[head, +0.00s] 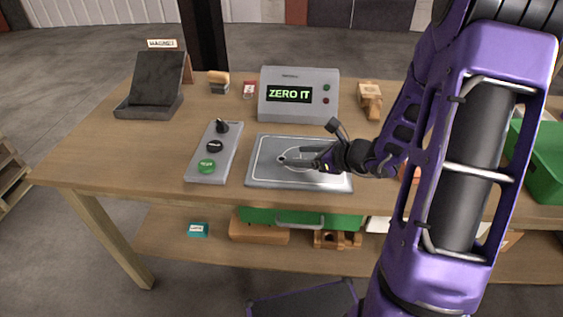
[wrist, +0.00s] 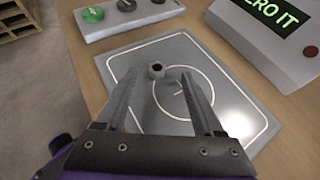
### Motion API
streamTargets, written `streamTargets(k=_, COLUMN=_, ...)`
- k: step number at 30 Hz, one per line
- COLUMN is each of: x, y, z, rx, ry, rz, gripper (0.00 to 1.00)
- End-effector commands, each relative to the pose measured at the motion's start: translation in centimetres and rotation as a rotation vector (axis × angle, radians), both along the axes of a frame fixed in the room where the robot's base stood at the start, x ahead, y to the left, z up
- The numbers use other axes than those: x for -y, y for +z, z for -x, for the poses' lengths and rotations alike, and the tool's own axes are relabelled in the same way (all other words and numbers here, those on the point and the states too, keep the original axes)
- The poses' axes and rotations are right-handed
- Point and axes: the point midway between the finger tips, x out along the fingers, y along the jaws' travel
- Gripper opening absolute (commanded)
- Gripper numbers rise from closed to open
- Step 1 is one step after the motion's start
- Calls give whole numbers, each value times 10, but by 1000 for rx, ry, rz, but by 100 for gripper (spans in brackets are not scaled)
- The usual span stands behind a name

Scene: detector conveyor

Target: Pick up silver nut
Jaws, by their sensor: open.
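The silver nut (wrist: 156,70) is a small ring with a dark hole. It sits on the grey plate (wrist: 165,125) inside the white outline, near the drawn circle. My gripper (wrist: 158,76) is open, with one finger on each side of the nut in the wrist view. I cannot tell whether the nut is fully between the fingertips or just beyond them. In the head view my gripper (head: 293,156) is low over the plate, coming in from the right, and the nut is hard to make out beside the fingers.
A display box (head: 299,95) reading "ZERO IT" stands behind the plate. A button panel (head: 215,152) with green and black knobs lies to the left. A dark tilted stand (head: 157,80) is at the back left, and a green bin (head: 540,155) is at the right.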

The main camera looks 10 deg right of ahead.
Motion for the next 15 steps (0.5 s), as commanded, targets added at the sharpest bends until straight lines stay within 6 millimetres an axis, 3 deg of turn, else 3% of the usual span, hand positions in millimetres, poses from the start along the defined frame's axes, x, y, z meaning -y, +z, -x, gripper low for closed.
streamTargets(k=8, x=-19, y=-29, z=-16, rx=-3, ry=3, rz=-2, gripper=69)
streamTargets(k=15, x=-28, y=-35, z=-30, rx=1, ry=1, rz=1, gripper=69)
